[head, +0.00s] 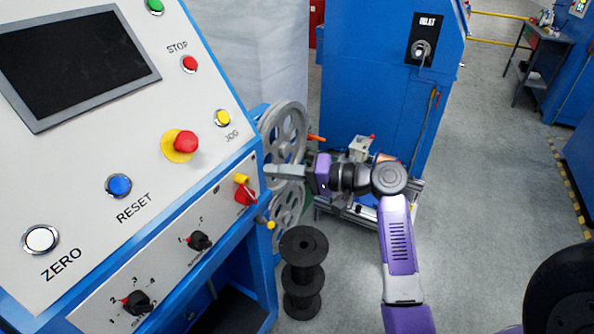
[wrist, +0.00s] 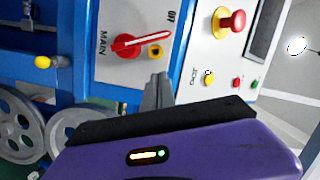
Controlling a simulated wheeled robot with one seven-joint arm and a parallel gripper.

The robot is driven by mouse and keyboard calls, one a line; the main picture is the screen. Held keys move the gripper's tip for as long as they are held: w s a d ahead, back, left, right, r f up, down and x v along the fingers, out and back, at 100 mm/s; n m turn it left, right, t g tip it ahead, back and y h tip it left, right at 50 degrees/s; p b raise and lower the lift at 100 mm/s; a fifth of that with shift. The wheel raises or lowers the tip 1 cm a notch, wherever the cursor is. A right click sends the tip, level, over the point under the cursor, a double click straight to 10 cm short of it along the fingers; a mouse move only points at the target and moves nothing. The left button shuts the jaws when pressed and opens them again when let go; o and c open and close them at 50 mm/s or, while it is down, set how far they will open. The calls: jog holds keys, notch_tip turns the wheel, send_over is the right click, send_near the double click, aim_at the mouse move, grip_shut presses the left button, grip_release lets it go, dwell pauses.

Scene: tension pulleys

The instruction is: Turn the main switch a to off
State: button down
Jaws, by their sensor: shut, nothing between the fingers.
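The main switch (wrist: 127,46) is a red rotary knob on the white lower front panel, in the wrist view. Its pale pointer lies toward the right, ending just beside the "OFF" lettering; "MAIN" is printed on its left. The switch also shows in the head view (head: 244,196) at the panel's right end. My gripper (head: 268,170) is shut and empty. Its fingertips are close to the panel's right end, beside the switch in the head view. In the wrist view the closed fingers (wrist: 158,82) are just below the pointer; whether they touch it I cannot tell.
A yellow-ringed part (wrist: 156,51) is close to the pointer. A red emergency button (head: 186,143) and other buttons are on the sloping console above. Grey pulleys (head: 284,135) stand beyond my gripper, and a black spool (head: 303,262) is below. Open floor lies to the right.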

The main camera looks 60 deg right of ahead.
aim_at(247, 190)
jog(key=shift+w+a+f+p, duration=0.1)
jog(key=shift+w+a+f, duration=0.15)
jog(key=shift+a, duration=0.4)
jog(key=shift+w+a+f+p, duration=0.15)
jog(key=shift+a+f, duration=0.15)
jog(key=shift+a, duration=0.4)
jog(key=shift+w+a+f+p, duration=0.15)
jog(key=shift+a+f, duration=0.15)
jog(key=shift+a, duration=0.35)
jog(key=shift+a, duration=0.1)
jog(key=a+n+b, duration=0.1)
jog(key=n, duration=0.1)
jog(key=a+n+h+b, duration=0.1)
jog(key=n, duration=0.1)
jog(key=shift+f+g, duration=0.1)
jog(key=shift+g, duration=0.2)
